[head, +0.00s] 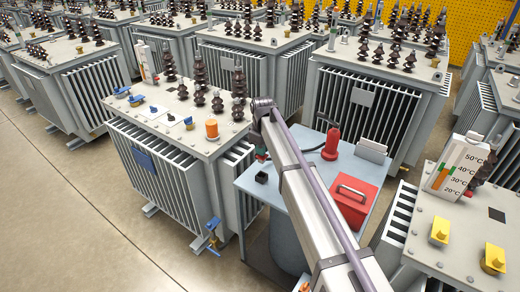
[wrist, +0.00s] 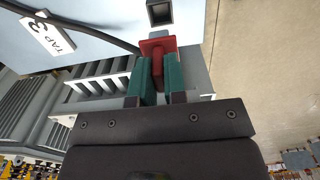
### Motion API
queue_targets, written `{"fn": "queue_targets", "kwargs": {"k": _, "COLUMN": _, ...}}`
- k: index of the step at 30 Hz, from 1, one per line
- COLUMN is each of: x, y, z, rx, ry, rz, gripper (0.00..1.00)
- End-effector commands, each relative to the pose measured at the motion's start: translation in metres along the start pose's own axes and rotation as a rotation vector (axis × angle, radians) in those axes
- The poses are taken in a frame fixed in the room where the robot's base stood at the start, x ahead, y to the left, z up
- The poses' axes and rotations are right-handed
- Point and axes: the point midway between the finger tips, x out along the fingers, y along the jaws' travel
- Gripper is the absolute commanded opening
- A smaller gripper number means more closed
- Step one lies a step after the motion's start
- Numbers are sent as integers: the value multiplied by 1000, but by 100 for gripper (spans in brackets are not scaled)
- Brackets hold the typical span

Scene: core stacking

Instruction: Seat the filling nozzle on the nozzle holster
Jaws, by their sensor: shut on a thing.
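My gripper (wrist: 158,78) has its two teal fingers shut on the red filling nozzle (wrist: 158,46). In the head view my gripper (head: 262,154) is at the left edge of the blue-grey cart, and the nozzle is mostly hidden there. The nozzle holster appears as a black square socket (wrist: 159,12) on the cart top, just beyond the nozzle in the wrist view. It also shows in the head view (head: 262,178), below my gripper. The nozzle looks apart from the holster; its height above it is hard to tell.
The cart top (head: 305,185) also holds a red toolbox (head: 353,198), a red upright object (head: 331,145) and a white label plate (head: 371,150). A dark hose (wrist: 85,20) crosses the cart. Grey transformers stand close around; open floor (head: 80,220) lies at lower left.

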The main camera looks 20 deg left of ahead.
Motion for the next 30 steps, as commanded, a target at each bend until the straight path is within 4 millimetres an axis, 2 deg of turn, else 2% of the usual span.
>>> {"fn": "queue_targets", "kwargs": {"k": 15, "x": 56, "y": 0, "z": 0, "rx": 0, "ry": 0, "rz": 0, "gripper": 0}}
{"fn": "queue_targets", "kwargs": {"k": 30, "x": 57, "y": 0, "z": 0, "rx": 0, "ry": 0, "rz": 0, "gripper": 0}}
